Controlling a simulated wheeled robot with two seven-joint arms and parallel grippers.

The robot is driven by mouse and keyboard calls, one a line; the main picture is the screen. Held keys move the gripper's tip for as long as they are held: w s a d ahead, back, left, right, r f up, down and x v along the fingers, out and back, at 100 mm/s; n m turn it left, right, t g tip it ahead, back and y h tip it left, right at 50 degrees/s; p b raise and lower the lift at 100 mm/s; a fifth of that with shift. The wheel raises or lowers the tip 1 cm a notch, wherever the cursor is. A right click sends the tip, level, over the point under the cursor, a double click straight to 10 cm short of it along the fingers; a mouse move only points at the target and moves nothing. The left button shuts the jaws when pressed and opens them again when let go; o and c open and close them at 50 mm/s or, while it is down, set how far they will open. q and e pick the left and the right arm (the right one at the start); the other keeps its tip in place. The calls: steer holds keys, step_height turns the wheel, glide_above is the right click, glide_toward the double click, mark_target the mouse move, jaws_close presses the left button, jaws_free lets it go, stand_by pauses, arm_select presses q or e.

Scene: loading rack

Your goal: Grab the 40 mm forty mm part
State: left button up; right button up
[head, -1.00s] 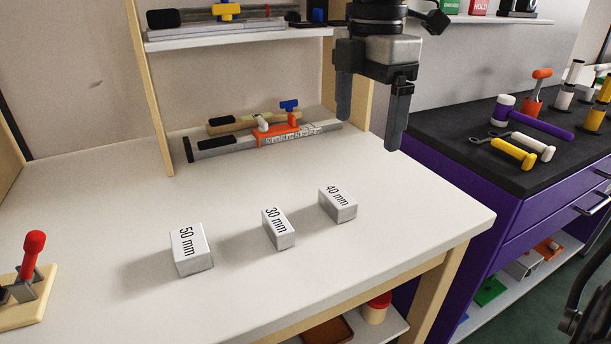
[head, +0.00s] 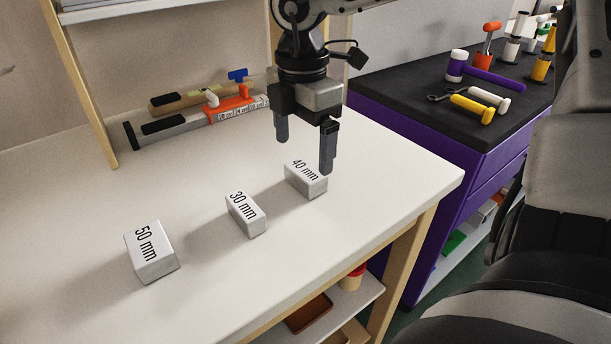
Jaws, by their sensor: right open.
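The 40 mm part (head: 308,183) is a light grey block with its label on top. It stands on the white table near the right edge. My right gripper (head: 304,156) is open and empty, pointing down just above and behind the 40 mm part. One finger shows near the block's upper right and the other to its upper left. I cannot tell whether a finger touches the block. The 30 mm part (head: 246,215) and the 50 mm part (head: 152,253) stand in a row to its left. My left gripper is not in view.
The white table (head: 330,240) is clear around the blocks. A long measuring tool with an orange slider (head: 232,104) lies at the back. A purple cabinet with a black top (head: 400,100) stands to the right, with a purple hammer (head: 490,76) and yellow-handled tool (head: 471,109) on it.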

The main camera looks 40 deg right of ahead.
mark_target(306, 169)
steer(key=f, duration=0.4)
steer(key=shift+s+d+f, duration=0.1)
steer(key=shift+s+f, duration=0.1)
steer(key=shift+f, duration=0.15)
steer(key=c, duration=1.1)
